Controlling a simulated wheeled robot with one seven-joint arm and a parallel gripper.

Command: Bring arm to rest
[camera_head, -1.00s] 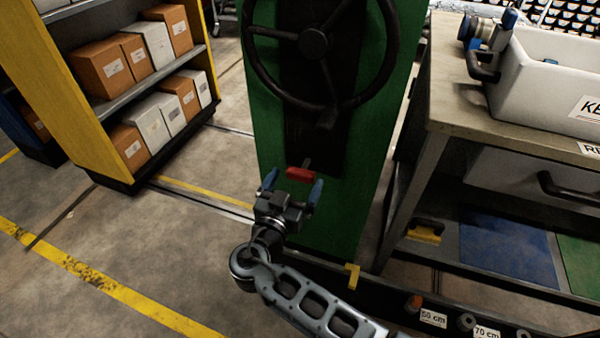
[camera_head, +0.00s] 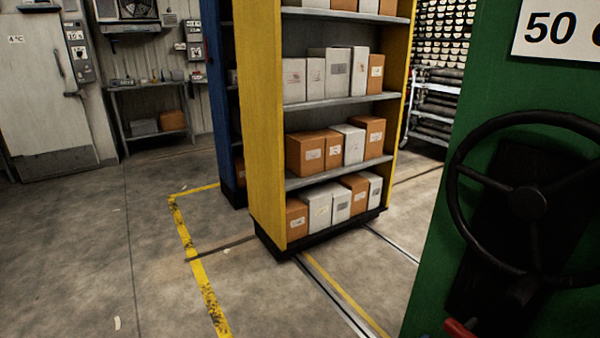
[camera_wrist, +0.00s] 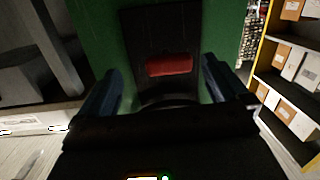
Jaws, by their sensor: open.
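My gripper (camera_wrist: 160,92) shows in the wrist view with its two blue fingers spread apart. It is open. A red handle (camera_wrist: 170,64) on the green panel (camera_wrist: 100,30) lies in the view between and beyond the fingers, and nothing is seen held. In the head view my arm and gripper are out of frame. The red handle shows at the bottom edge (camera_head: 460,328), below the black handwheel (camera_head: 530,200) on the green panel.
A yellow-ended shelf (camera_head: 270,120) with white and orange boxes stands in the middle of the head view. A blue shelf (camera_head: 222,100) is behind it. Rails (camera_head: 335,300) run along the floor. Open floor (camera_head: 90,250) lies to the left, with a grey door (camera_head: 40,90) beyond.

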